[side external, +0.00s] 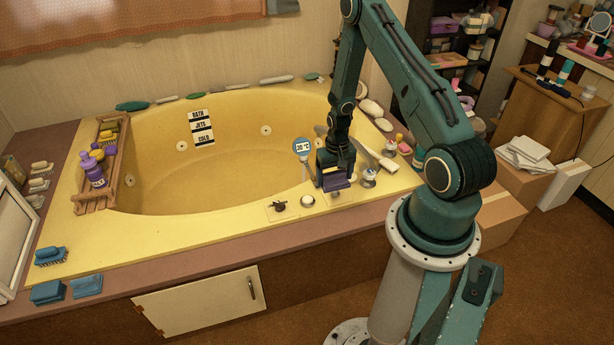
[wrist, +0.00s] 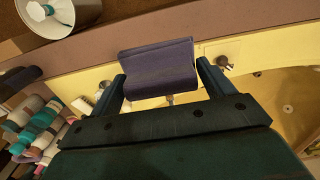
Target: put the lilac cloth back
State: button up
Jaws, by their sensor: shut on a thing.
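My gripper (side external: 335,168) is over the front right rim of the yellow tub. It is shut on a folded lilac cloth (side external: 337,183), which looks dark purple. In the wrist view the cloth (wrist: 158,68) spans the gap between my two fingers (wrist: 162,84), with its folded edges showing. The cloth is in front of the tub's yellow rim and brown border in that view. I cannot tell whether it touches the rim or hangs just above it.
Control knobs (side external: 307,200) sit on the rim left of my gripper. A wooden caddy (side external: 97,200) with purple bottles lies at the tub's left.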

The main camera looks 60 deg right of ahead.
jog(key=shift+f, duration=0.1)
send_over(330, 224)
notch_tip(330, 224, down, 16)
jog(key=shift+s, duration=0.1)
dwell(0.5)
jog(key=shift+f, duration=1.9)
jog(key=shift+f, duration=0.15)
jog(key=o, duration=0.9)
jog(key=shift+r, duration=0.2)
notch_tip(330, 224, up, 12)
